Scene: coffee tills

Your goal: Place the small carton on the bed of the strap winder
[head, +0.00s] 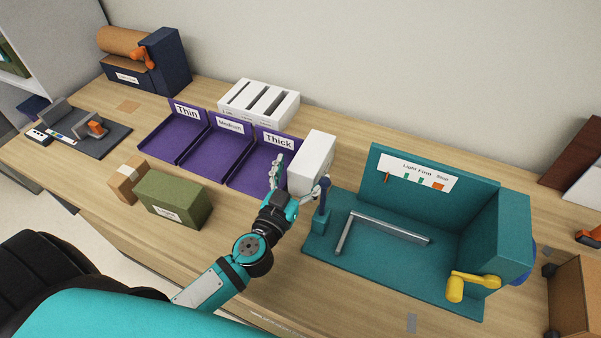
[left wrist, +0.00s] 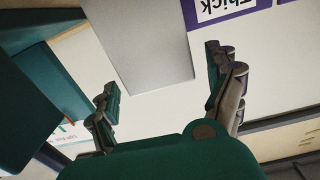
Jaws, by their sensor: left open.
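A plain white carton (head: 314,160) stands on the table between the purple trays and the teal strap winder (head: 488,235). It also shows in the left wrist view (left wrist: 140,45), ahead of and between the fingers. My left gripper (head: 300,174) is open at the carton's near side, its fingers spread; I cannot tell whether they touch it. The strap winder's flat bed (head: 375,260) is empty except for a grey metal bracket (head: 385,229). A small brown carton (head: 126,181) sits at the left beside a green box (head: 172,206). My right gripper is not in view.
A dark blue post (head: 323,196) stands at the winder's left corner, close to my left gripper. A yellow crank (head: 471,285) is at its front right. Purple trays (head: 187,139) marked Thin, Medium and Thick lie left of the white carton. A slotted white rack (head: 258,103) stands behind.

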